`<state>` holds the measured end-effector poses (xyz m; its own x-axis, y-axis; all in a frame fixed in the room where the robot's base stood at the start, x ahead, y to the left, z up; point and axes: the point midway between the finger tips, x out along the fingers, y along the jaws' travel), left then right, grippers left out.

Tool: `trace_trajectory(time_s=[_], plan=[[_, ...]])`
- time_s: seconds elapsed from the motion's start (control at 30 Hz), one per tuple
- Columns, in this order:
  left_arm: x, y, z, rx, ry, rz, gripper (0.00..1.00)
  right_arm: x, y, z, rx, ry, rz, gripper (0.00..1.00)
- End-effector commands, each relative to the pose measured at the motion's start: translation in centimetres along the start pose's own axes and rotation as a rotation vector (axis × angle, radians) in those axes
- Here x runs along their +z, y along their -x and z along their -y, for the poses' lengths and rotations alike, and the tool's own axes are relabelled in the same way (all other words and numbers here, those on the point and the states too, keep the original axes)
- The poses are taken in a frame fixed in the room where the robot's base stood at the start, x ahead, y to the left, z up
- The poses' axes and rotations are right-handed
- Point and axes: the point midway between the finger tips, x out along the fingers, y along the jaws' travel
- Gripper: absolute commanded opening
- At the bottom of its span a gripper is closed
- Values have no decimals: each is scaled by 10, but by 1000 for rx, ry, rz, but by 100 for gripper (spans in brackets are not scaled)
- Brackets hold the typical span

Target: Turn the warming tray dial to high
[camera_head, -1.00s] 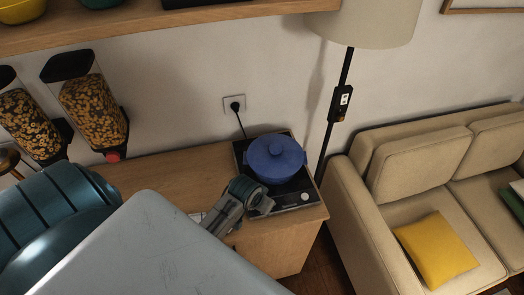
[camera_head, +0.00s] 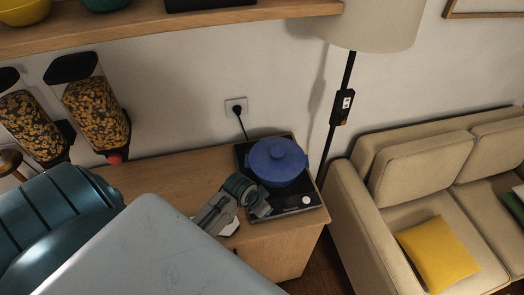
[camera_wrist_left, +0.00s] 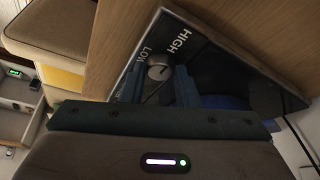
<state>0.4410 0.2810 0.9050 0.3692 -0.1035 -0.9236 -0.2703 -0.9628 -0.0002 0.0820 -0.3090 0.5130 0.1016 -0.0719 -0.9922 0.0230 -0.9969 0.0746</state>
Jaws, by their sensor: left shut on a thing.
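The warming tray (camera_head: 296,198) is a black slab at the counter's right end. Its dial (camera_head: 306,200) is a small round silvery knob near its front right corner. In the left wrist view the dial (camera_wrist_left: 158,67) sits close to the printed words LOW and HIGH; its exact setting is hard to read. My left gripper (camera_head: 262,209) reaches over the tray's front edge. In the left wrist view its dark blue fingers (camera_wrist_left: 158,82) are on either side of the dial, shut on it. My right gripper is not in view.
A blue lidded pot (camera_head: 277,162) stands on the tray, close to the gripper. The wooden counter (camera_head: 165,173) is clear behind my arm. Cereal dispensers (camera_head: 97,112) stand at left. A floor lamp (camera_head: 342,108) and a beige sofa (camera_head: 360,225) are at right.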

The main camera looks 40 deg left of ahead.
Motion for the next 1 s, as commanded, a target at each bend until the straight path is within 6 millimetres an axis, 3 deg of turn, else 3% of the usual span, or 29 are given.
trace_trajectory(time_s=[0.03,0.07,0.17,0.57,1.0], plan=[[0,0,0,0,-1,0,6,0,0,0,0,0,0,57],[0,0,0,0,-1,0,30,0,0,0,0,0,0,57],[0,0,0,0,0,0,50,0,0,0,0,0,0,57],[0,6,0,-1,-1,-1,50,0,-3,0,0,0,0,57],[0,84,1,-3,-5,-3,50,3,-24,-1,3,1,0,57]])
